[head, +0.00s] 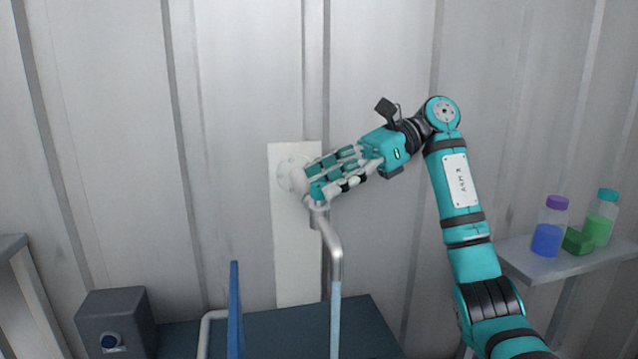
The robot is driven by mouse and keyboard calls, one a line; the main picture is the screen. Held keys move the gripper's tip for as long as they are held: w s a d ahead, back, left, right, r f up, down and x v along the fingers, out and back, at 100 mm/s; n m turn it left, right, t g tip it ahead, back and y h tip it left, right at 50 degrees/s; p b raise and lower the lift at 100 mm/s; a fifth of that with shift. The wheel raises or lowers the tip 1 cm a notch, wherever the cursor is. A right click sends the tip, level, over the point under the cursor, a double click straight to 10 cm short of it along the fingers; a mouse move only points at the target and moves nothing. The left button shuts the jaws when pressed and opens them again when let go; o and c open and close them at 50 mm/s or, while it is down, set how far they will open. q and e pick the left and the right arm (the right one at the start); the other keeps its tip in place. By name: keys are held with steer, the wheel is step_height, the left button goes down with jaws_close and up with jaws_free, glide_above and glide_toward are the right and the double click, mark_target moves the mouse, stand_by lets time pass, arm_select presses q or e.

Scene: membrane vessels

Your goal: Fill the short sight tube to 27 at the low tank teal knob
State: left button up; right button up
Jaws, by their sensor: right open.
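My right gripper (312,184) reaches in from the right, with its open fingers around or just in front of a fitting on a white wall panel (294,240). A pale round flange (287,174) shows just left of the fingertips. A bent grey pipe (333,255) comes down from this fitting. I cannot tell a teal knob apart from the teal fingers, nor whether they touch it. Two upright narrow blue strips, a darker one (235,305) and a paler one (336,315), stand below. No sight tube marking or level is readable. My left gripper is out of view.
A shelf (545,268) at the right holds a purple-capped bottle of blue liquid (549,228), a teal-capped bottle of green liquid (600,220) and a green block (578,240). A dark grey box (118,322) with a blue round part stands at lower left. Ribbed wall closes the back.

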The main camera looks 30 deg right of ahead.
steer(key=shift+x, duration=0.95)
jaws_close()
